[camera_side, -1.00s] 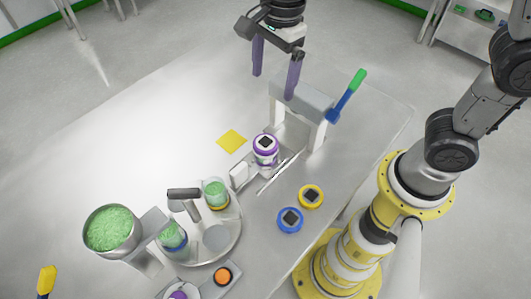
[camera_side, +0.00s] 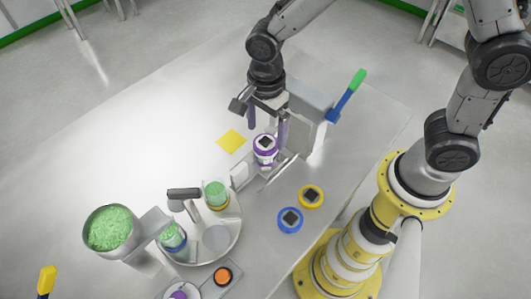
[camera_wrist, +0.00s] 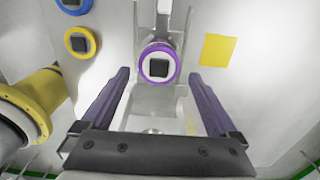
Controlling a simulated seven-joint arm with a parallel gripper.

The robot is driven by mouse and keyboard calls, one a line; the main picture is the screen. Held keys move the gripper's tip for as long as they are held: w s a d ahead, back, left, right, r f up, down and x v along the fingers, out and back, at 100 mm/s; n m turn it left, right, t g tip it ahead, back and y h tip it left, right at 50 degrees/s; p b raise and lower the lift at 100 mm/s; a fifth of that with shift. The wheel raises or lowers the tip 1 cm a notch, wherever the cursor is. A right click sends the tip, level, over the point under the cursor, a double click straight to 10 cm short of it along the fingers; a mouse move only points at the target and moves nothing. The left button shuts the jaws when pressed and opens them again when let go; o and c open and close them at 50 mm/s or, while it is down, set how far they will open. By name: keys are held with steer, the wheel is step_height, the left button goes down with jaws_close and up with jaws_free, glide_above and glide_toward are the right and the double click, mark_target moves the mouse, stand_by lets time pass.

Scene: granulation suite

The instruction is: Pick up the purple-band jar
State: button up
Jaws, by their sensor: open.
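The purple-band jar (camera_side: 265,153) stands upright in a metal channel beside a grey gate-like frame (camera_side: 312,105). It has a purple rim and a dark square on its lid. In the wrist view the jar (camera_wrist: 158,65) lies just ahead of the fingertips, roughly centred between them. My gripper (camera_side: 267,127) is open, with its two purple fingers at either side of the jar's top in the side view. In the wrist view my gripper (camera_wrist: 160,82) shows the fingers apart with nothing between them. Whether the fingers touch the jar cannot be told.
A yellow lid (camera_side: 311,196) and a blue lid (camera_side: 290,220) lie on the table to the right. A round tray (camera_side: 232,242) holds green-filled jars, near a bowl of green granules (camera_side: 108,231). A blue-green handled tool (camera_side: 346,98) leans by the frame. A yellow square (camera_side: 231,141) lies left.

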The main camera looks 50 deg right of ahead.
mark_target(266, 140)
steer(key=shift+s+f, duration=0.1)
steer(key=shift+f, duration=1.9)
jaws_close()
